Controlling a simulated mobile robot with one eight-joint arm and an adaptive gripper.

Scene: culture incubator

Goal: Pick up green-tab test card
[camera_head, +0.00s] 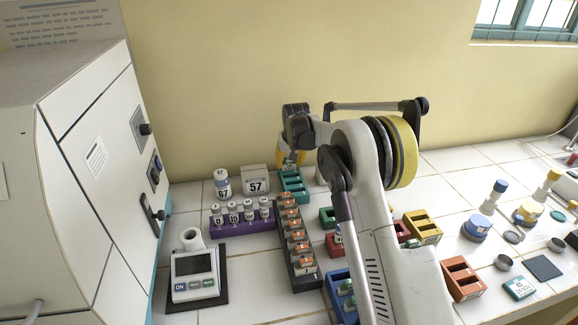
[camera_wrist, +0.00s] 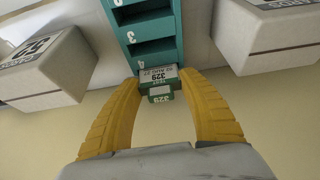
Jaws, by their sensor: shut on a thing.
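The green-tab test card (camera_wrist: 160,88) is a small piece with a white label reading 329 and green parts. It sits between the yellow fingertips of my gripper (camera_wrist: 158,78), which is shut on it. The card is at the near end of a teal slotted rack (camera_wrist: 178,52), by the slot marked 4. I cannot tell whether its hidden end is inside the rack. In the head view, my gripper (camera_head: 289,158) points down just above the teal rack (camera_head: 294,183) near the wall. The card is not discernible there.
A white box marked 57 (camera_head: 255,179) stands left of the teal rack, and another white box (camera_wrist: 268,40) shows at right in the wrist view. A purple vial rack (camera_head: 238,228) and a dark rack with orange-labelled items (camera_head: 306,267) stand close in front.

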